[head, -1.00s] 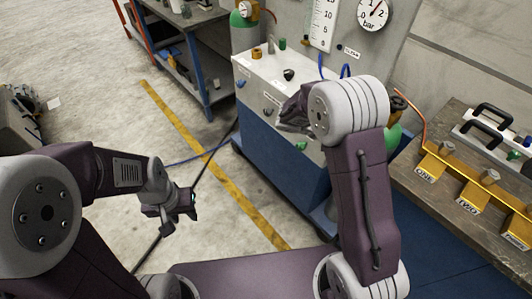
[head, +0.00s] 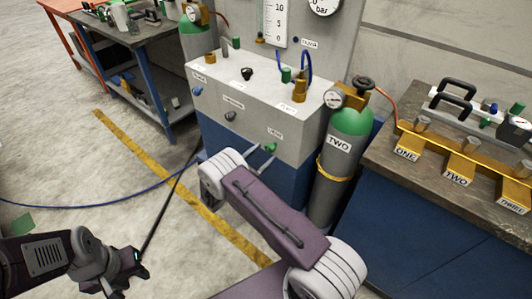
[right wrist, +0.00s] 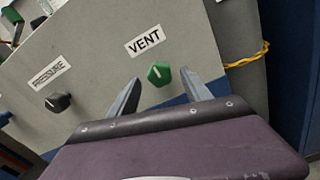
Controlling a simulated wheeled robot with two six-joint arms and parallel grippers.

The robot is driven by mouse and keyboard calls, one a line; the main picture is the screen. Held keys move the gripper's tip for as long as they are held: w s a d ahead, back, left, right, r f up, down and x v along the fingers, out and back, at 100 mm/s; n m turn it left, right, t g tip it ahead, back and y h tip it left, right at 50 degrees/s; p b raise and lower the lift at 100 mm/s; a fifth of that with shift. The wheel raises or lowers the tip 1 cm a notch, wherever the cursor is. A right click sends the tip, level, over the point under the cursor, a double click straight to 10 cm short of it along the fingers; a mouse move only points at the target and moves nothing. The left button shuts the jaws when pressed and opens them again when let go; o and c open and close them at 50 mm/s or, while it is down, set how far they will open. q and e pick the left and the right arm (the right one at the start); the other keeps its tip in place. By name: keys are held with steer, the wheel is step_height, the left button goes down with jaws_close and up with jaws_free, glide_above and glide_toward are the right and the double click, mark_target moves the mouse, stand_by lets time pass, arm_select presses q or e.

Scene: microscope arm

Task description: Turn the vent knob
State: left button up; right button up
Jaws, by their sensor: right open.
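The vent knob is green, with a pale line on its face, and sits on the grey front of the cabinet under a label reading VENT. It shows in the head view (head: 270,147) and in the right wrist view (right wrist: 159,75). My right gripper (head: 262,158) is open in front of it. In the right wrist view the fingers of the right gripper (right wrist: 161,78) stand to either side of the knob, with gaps visible on both sides. My left gripper (head: 132,262) hangs over the floor at the lower left, away from the cabinet; its jaws are unclear.
A dark pressure knob (right wrist: 58,102) is left of the vent knob. A green gas cylinder (head: 348,135) labelled TWO stands right of the cabinet (head: 213,80). A workbench (head: 400,165) with gold numbered blocks is further right. The floor (head: 55,150) at left is mostly clear.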

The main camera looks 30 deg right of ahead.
steer(key=shift+x, duration=1.15)
jaws_close()
steer(key=shift+n, duration=0.3)
steer(key=n, duration=0.3)
steer(key=shift+n, duration=0.3)
steer(key=n, duration=0.4)
steer(key=shift+n+p, duration=0.3)
steer(key=n, duration=0.4)
steer(key=shift+n, duration=2.3)
